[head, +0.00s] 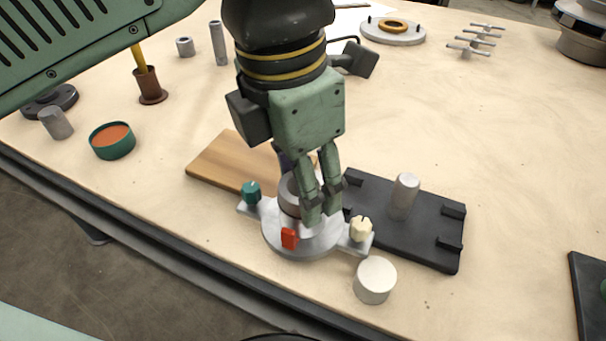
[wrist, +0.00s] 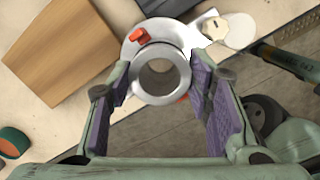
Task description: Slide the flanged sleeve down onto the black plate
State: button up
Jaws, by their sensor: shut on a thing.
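The flanged sleeve (head: 316,243) is a grey tube on a round light flange. The flange has two ears, one with a teal knob (head: 251,191) and one with a cream knob (head: 361,229), plus a red tab (head: 289,238). My gripper (head: 322,202) is shut on the tube; in the wrist view the purple finger pads flank the open tube (wrist: 162,98). The black plate (head: 430,226) lies to the right, with an upright grey post (head: 404,196) and several black brackets. The sleeve is beside the post, not around it. The plate's left end is partly hidden by my fingers and the sleeve.
A wooden board (head: 217,163) lies behind and left of the sleeve. A white cylinder (head: 375,281) stands close in front of the cream knob. A teal bowl (head: 112,141) stands at the left, near the table edge. The table right of the plate is mostly clear.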

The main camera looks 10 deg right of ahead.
jog(key=shift+r, duration=0.1)
grip_shut()
notch_tip(320, 180, up, 7)
jog(key=p, duration=0.5)
jog(key=shift+f+p, duration=0.2)
jog(key=shift+p, duration=0.15)
jog(key=shift+w+d, duration=0.1)
